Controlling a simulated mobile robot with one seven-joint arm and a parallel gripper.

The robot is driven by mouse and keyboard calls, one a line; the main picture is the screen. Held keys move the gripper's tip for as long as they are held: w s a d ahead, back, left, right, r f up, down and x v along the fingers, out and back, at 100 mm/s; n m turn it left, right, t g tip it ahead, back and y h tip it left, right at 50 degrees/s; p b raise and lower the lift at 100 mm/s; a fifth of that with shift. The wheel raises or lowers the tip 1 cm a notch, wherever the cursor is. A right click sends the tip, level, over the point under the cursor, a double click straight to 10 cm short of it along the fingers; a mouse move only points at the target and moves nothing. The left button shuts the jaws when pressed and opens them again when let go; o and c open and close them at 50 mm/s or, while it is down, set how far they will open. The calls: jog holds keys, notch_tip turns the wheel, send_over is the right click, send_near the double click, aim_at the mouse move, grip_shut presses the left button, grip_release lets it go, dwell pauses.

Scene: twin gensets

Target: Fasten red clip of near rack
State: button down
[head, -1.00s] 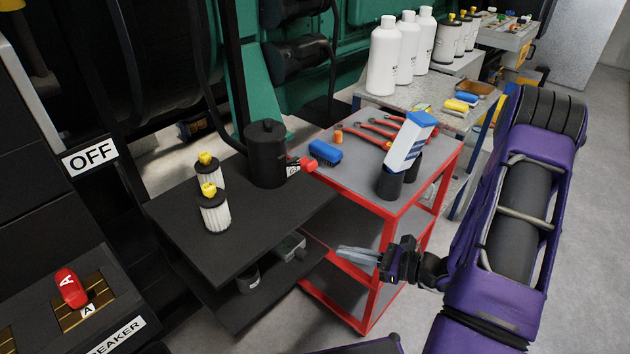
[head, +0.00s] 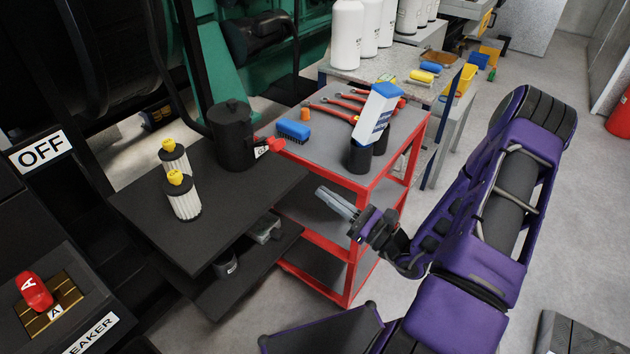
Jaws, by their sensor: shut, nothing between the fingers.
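The near rack (head: 235,195) is a black two-level shelf at the left centre of the head view. A black lidded canister (head: 232,145) stands at its back right corner. The red clip (head: 270,146) sticks out from the canister's right side, beside a small white tag. I cannot tell whether the clip is open or latched. My gripper (head: 328,196) is shut and empty. In the picture it is to the right of and below the clip, apart from it, in front of the red cart.
Two filters with yellow tops (head: 183,198) stand on the rack's upper level. A breaker panel with a red handle (head: 34,292) is at the left.

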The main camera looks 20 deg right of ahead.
jog(key=r+x, duration=0.2)
jog(key=x, duration=0.9)
jog(key=shift+r, duration=0.4)
jog(key=shift+s+r, duration=0.1)
jog(key=shift+r, duration=0.05)
